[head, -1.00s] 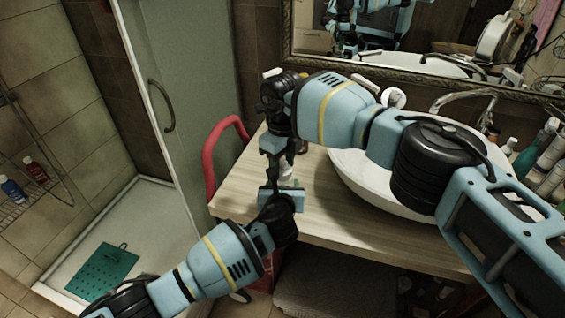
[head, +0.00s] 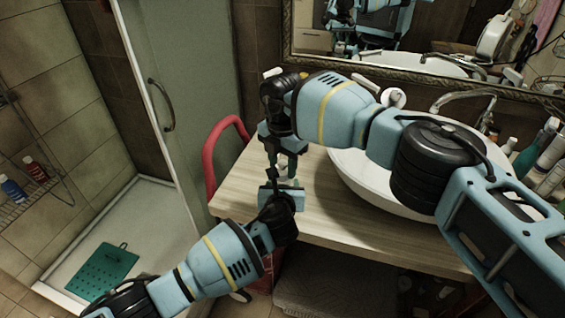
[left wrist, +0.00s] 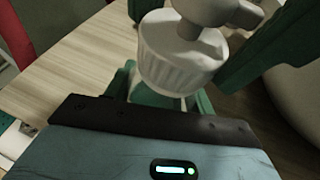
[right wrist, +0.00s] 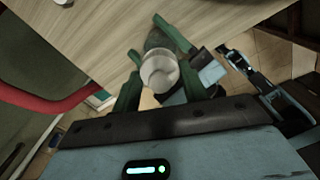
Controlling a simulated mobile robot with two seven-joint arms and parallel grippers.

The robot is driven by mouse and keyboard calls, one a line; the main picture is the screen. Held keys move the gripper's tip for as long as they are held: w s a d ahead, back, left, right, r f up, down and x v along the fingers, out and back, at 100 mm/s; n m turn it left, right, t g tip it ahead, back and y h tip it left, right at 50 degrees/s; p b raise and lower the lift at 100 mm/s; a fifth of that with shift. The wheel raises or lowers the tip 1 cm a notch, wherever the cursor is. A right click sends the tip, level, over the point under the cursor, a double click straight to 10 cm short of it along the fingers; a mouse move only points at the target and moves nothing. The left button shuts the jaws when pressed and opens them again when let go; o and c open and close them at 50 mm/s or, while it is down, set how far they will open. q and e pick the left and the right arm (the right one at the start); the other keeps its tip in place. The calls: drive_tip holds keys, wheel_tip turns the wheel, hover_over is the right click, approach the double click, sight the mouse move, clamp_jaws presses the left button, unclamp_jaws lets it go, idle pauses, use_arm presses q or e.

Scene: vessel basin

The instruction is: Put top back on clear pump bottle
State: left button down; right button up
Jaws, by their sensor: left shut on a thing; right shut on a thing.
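The white pump top (left wrist: 182,62), with a ribbed collar and a spout, shows large in the left wrist view. It also shows between the right fingers in the right wrist view (right wrist: 159,71). My right gripper (head: 281,170) points down and is shut on this top. My left gripper (head: 283,186) is just below, shut on the clear pump bottle (left wrist: 160,99), directly under the collar. The bottle is mostly hidden by the collar and fingers. The top is at the bottle's mouth; I cannot tell whether it is seated.
The wooden counter (head: 315,222) is clear in front of the white basin (head: 375,190). A red rail (head: 210,160) stands at the counter's left end. Several bottles (head: 545,155) stand at the far right. The glass shower door (head: 185,80) is on the left.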

drive_tip(key=m, duration=0.7)
drive_tip(key=shift+m, duration=0.4)
drive_tip(key=m, duration=0.4)
drive_tip(key=shift+m, duration=0.4)
drive_tip(key=m, duration=0.3)
drive_tip(key=shift+m, duration=0.3)
drive_tip(key=o, duration=0.8)
drive_tip(key=shift+o, duration=0.7)
drive_tip(key=shift+s+a, duration=0.1)
drive_tip(key=shift+a, duration=0.05)
